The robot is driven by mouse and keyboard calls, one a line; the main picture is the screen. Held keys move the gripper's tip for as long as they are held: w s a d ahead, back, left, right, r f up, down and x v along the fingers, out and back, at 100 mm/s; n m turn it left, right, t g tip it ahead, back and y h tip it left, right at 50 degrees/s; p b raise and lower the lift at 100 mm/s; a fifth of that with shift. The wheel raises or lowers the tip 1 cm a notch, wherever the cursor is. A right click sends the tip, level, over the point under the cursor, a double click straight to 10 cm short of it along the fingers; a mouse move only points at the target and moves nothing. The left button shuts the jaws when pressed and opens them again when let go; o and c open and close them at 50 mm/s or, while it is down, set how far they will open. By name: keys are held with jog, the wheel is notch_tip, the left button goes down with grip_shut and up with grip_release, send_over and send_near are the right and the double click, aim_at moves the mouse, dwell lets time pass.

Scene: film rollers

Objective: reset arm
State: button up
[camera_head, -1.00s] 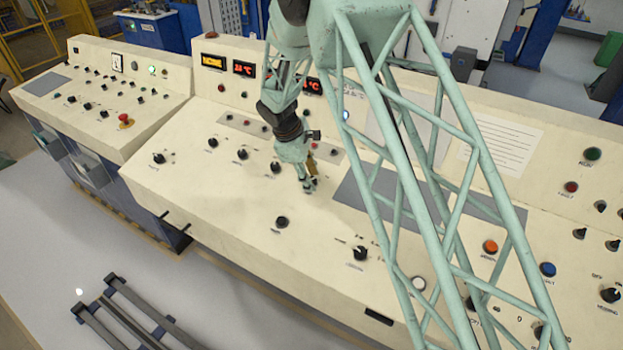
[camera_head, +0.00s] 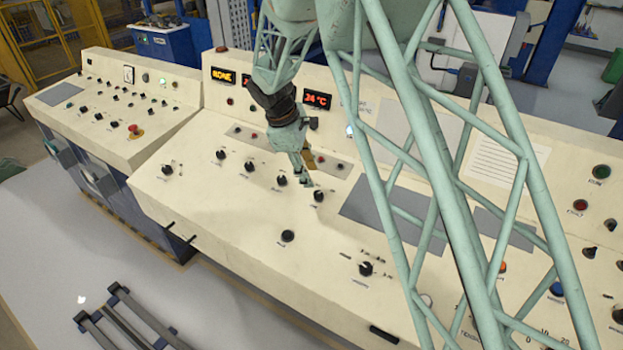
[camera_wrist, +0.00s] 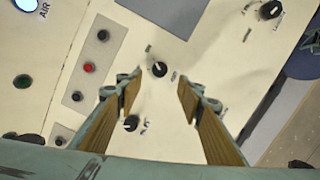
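My arm reaches down over the cream control console (camera_head: 225,205). My gripper (camera_head: 305,172) hangs above the console, close to a black knob (camera_head: 319,196). In the wrist view, my gripper (camera_wrist: 155,92) has its two fingers wide apart with nothing between them. That view shows a black knob (camera_wrist: 159,69) just beyond the fingertips and another black knob (camera_wrist: 130,123) beside the left finger. The gripper appears clear of both knobs.
A yellow display (camera_head: 223,76) reads "NONE"; a red display (camera_head: 317,99) reads 24 °C. A grey strip with buttons (camera_wrist: 97,58) lies left of the gripper. A second console (camera_head: 110,140) stands left. Dark rails (camera_head: 125,320) lie at the lower left.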

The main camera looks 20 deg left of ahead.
jog(key=shift+s+r, duration=0.1)
jog(key=shift+r, duration=0.25)
dwell(0.4)
